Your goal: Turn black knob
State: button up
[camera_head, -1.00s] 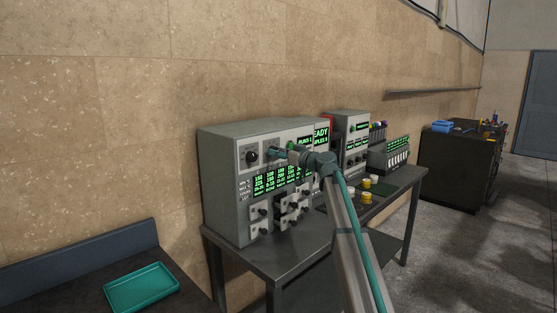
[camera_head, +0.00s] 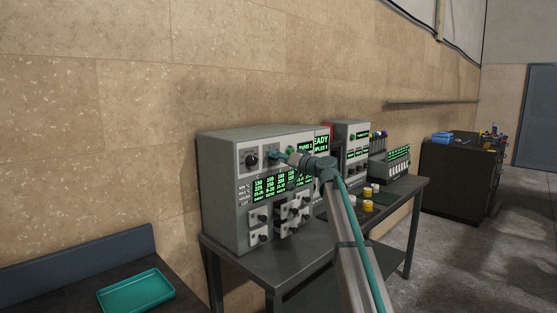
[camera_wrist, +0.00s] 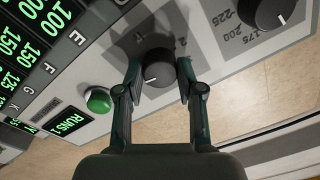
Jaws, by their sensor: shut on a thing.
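The black knob (camera_wrist: 159,70) sits on the grey front panel of the press machine, between the fingertips of my gripper (camera_wrist: 158,74) in the wrist view. A white pointer line shows on its face. My gripper is shut around the knob's sides. A second black knob (camera_wrist: 268,12) is at the upper right of the wrist view, apart from my fingers; it also shows in the head view (camera_head: 251,160). In the head view my gripper (camera_head: 276,155) reaches the upper panel of the grey machine (camera_head: 222,180) and hides the held knob.
A green button (camera_wrist: 98,100) is close to my left finger. Green displays (camera_head: 277,181) and several small drawers with black knobs (camera_head: 290,213) are below my arm. A teal tray (camera_head: 136,291) lies on the dark bench at the left. Yellow-lidded jars (camera_head: 368,205) stand to the right.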

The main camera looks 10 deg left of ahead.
jog(key=o, duration=1.2)
jog(key=shift+c, duration=0.2)
jog(key=v, duration=1.2)
jog(key=shift+f, duration=0.1)
